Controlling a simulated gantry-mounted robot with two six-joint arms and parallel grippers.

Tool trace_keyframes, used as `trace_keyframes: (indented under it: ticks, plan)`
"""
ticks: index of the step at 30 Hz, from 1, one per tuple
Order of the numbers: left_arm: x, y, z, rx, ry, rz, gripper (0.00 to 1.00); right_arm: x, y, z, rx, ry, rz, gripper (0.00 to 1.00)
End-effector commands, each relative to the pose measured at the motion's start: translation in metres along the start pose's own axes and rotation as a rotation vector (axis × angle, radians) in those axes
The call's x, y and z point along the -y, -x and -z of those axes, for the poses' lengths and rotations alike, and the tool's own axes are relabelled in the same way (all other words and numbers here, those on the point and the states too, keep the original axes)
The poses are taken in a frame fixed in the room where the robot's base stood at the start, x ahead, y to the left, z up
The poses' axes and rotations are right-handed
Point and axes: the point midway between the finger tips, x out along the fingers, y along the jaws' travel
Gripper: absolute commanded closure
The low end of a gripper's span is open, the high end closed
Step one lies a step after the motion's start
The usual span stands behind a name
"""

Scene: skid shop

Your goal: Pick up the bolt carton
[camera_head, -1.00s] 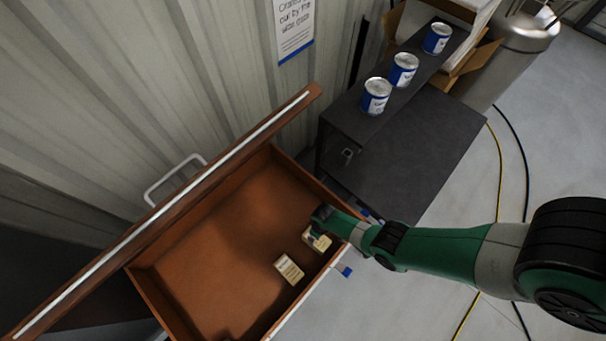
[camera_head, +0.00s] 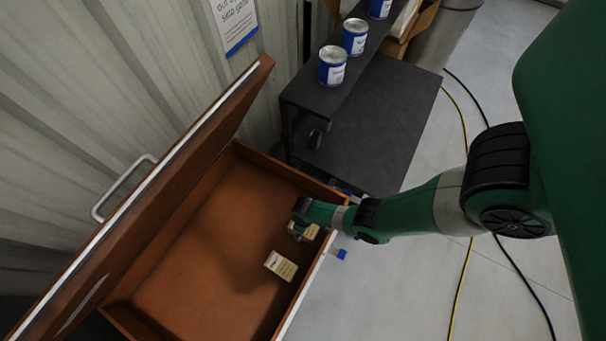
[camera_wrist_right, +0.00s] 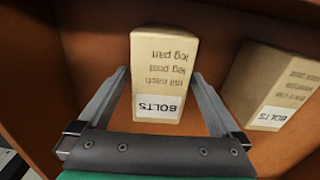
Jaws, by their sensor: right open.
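Two small beige cartons lie in the open brown drawer. One bolt carton (camera_head: 311,232) is at the drawer's right side, partly hidden by my right gripper (camera_head: 299,230). In the right wrist view this carton (camera_wrist_right: 163,65) is between the spread fingers of my right gripper (camera_wrist_right: 160,76), with its BOLTS label near the palm. The fingers are open, with a visible gap on each side near the label. The second carton (camera_head: 281,265) lies a little nearer and to the left in the head view. It shows at the right in the right wrist view (camera_wrist_right: 272,85), also labelled BOLTS. My left gripper is out of view.
The drawer (camera_head: 215,250) has walls around the cartons, and a tall brown panel (camera_head: 150,205) with a handle stands along its left. A dark bench (camera_head: 370,125) with blue-and-white cans (camera_head: 333,66) is behind. Cables (camera_head: 465,260) lie on the floor at right.

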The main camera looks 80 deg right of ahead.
Motion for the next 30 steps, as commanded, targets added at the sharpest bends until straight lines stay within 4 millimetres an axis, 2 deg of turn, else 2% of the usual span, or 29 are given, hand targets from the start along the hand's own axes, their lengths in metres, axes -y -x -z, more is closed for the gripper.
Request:
trace_keyframes:
  ticks: [6, 22, 23, 30]
  plan:
    - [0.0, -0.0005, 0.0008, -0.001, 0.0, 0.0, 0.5, -0.0001, 0.0006, 0.0002, -0.001, 0.0, 0.0, 0.02]
    - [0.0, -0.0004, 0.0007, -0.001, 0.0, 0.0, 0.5, -0.0001, 0.0005, 0.0002, 0.0, 0.0, 0.0, 0.97]
    - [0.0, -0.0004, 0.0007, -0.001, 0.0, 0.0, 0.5, -0.0001, 0.0005, 0.0002, 0.0, 0.0, 0.0, 1.0]
    - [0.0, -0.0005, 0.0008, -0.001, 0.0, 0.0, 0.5, -0.0001, 0.0009, 0.0007, -0.001, 0.0, 0.0, 1.0]
